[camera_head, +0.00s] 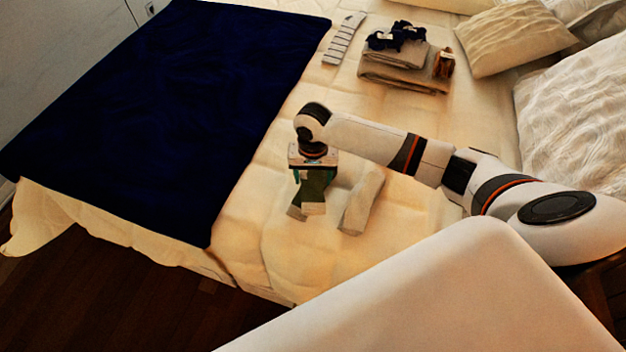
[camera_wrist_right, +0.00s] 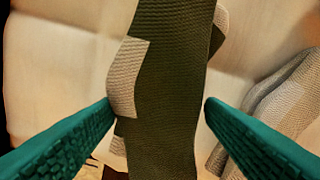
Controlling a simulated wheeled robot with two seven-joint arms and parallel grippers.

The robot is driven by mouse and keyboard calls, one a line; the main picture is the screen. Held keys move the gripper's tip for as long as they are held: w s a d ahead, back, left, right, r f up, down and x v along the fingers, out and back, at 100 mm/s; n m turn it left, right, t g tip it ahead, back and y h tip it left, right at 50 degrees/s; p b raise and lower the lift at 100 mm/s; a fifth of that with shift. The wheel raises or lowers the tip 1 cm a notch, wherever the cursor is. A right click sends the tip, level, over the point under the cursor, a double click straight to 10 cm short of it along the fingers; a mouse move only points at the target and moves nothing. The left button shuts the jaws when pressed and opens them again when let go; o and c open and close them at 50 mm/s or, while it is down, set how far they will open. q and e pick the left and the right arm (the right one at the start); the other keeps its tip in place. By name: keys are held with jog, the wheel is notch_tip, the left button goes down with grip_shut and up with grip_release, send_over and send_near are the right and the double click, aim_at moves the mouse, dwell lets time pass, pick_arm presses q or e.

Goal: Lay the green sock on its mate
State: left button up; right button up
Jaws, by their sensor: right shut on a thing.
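My right gripper (camera_head: 314,178) is shut on the dark green sock (camera_head: 317,190), which has pale grey patches, low over the near part of the bed. In the right wrist view the green sock (camera_wrist_right: 168,90) runs between the teal fingers (camera_wrist_right: 160,112). Another dark piece with a pale end (camera_head: 296,209) shows beside and below it, probably the mate, mostly hidden by the held sock. I cannot tell whether the two touch. My left gripper is out of view.
A grey sock (camera_head: 362,202) lies just right of the gripper. A navy blanket (camera_head: 170,110) covers the bed's left side. A striped piece (camera_head: 343,40) and folded towels (camera_head: 403,78) with dark items on top lie farther back. Pillows (camera_head: 512,38) are at the right.

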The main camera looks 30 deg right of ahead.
aim_at(313, 179)
jog(key=shift+f, duration=1.1)
jog(key=shift+f, duration=0.15)
jog(key=o, duration=1)
jog(key=shift+c, duration=0.2)
notch_tip(313, 179, up, 12)
jog(key=shift+r+p, duration=0.2)
jog(key=shift+p, duration=0.2)
